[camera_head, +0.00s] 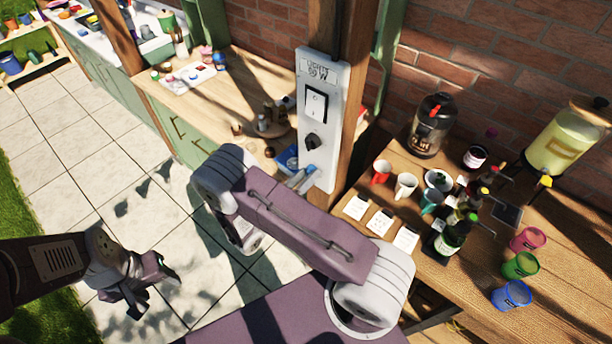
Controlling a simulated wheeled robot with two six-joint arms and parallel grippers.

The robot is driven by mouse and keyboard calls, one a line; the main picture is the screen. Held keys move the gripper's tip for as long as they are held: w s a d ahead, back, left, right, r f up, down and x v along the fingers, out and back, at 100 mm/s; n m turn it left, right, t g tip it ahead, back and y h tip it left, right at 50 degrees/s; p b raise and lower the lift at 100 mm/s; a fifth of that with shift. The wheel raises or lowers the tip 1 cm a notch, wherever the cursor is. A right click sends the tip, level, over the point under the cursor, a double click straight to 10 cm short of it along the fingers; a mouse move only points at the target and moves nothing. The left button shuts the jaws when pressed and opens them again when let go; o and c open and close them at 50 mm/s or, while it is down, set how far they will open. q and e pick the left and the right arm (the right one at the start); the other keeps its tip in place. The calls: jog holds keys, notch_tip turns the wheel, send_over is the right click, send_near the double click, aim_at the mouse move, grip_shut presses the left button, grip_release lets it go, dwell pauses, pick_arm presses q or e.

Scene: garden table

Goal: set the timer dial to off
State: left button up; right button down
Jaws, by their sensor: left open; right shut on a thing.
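A white control panel (332,128) is fixed upright on a wooden post. It carries a rocker switch (316,104) near the top and a dark round knob (313,142) below it. My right gripper (311,174) is at the panel's lower part, just below the dark knob. It is shut on what looks like the timer dial, which the fingers and my arm hide. The dial's setting cannot be read. My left gripper (165,278) is open and empty, low over the paved floor at left, far from the panel.
A wooden table (470,270) at right holds mugs, cards (381,222), bottles (450,238), coloured cups (511,294), an urn (431,125) and a drink dispenser (567,140). A green-fronted counter (180,130) stands behind left. The paving (70,150) at left is free.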

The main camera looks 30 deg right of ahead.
jog(key=c, duration=0.9)
grip_release()
jog(key=b+v, duration=0.3)
jog(key=v, duration=0.6)
jog(key=shift+d, duration=0.1)
